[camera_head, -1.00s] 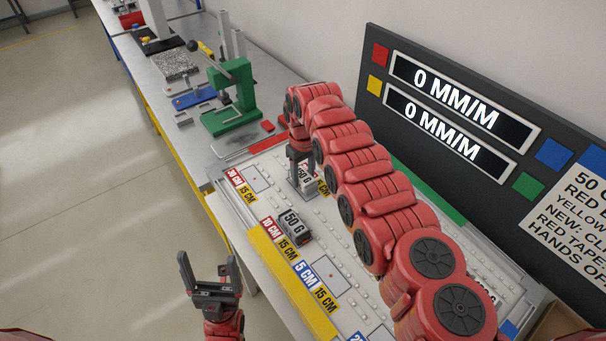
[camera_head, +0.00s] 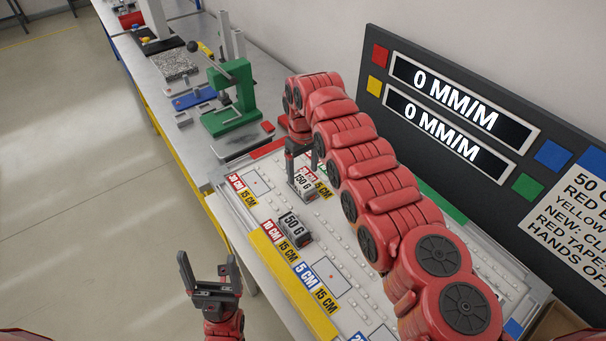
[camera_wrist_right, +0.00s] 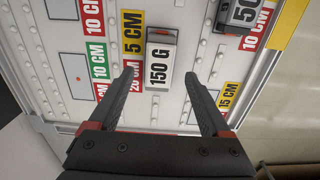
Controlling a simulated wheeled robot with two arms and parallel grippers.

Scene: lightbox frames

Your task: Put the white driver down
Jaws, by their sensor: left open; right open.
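I cannot pick out any thing that is plainly a white driver. A pale grey block labelled 150 G (camera_head: 305,186) stands on the white board (camera_head: 345,247), and also shows in the right wrist view (camera_wrist_right: 160,68). My right gripper (camera_head: 302,153) is open above this block, and in the wrist view its fingers (camera_wrist_right: 160,60) lie on either side of the block with gaps. A darker block marked 50 G (camera_head: 294,229) stands nearer on the board. My left gripper (camera_head: 207,264) is open and empty, off the board's near left edge.
A green press (camera_head: 232,95) and a blue fixture (camera_head: 193,99) stand on the bench beyond the board. A dark panel with two 0 MM/M displays (camera_head: 440,120) rises at the right. Coloured CM labels line the board.

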